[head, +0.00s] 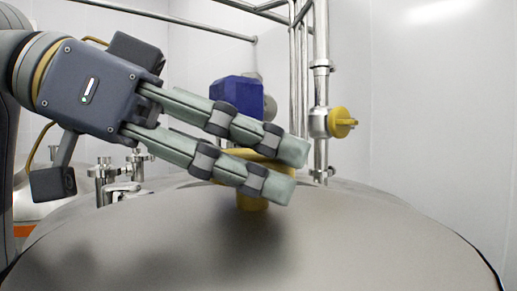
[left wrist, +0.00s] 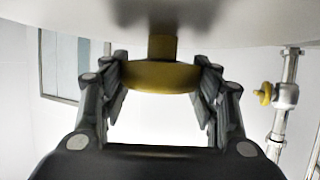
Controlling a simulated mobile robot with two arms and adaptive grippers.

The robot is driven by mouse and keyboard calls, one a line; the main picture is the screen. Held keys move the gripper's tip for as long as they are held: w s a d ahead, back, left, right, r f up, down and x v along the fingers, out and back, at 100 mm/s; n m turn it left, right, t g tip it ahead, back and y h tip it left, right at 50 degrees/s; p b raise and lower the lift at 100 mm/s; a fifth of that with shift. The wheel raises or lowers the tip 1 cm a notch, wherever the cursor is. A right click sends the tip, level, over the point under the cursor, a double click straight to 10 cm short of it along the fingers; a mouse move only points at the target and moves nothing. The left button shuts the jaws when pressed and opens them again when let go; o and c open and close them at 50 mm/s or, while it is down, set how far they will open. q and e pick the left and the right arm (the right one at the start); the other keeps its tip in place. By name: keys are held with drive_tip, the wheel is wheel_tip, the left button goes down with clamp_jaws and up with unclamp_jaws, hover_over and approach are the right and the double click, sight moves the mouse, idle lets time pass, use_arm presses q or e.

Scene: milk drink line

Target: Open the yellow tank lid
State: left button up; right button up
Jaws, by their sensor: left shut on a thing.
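My left gripper (head: 286,170) reaches in from the left, low over a grey domed metal surface (head: 330,240) that fills the foreground. Its two fingers are shut on a yellow handle (head: 252,203), whose lower part shows below the lower finger; the fingers hide much of it. In the left wrist view the wide yellow bar of the handle (left wrist: 150,77) lies between the fingers (left wrist: 160,90), with a short yellow stem (left wrist: 161,47) joining it to the grey surface. The dome's edge looks level, and I cannot tell any gap under it. My right gripper is not in view.
A blue box-shaped unit (head: 236,89) stands behind my fingers. Upright steel pipes with a yellow valve knob (head: 342,122) rise behind the dome. Steel fittings (head: 103,175) stand at the left. The space right of the fingers above the dome is clear.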

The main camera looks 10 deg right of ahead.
use_arm(q)
drive_tip(key=shift+s+a+r+g, duration=0.15)
drive_tip(key=shift+a+g, duration=0.05)
drive_tip(key=shift+g, duration=0.1)
drive_tip(key=o, duration=1.3)
drive_tip(key=shift+o, duration=1)
drive_tip(key=v, duration=1.2)
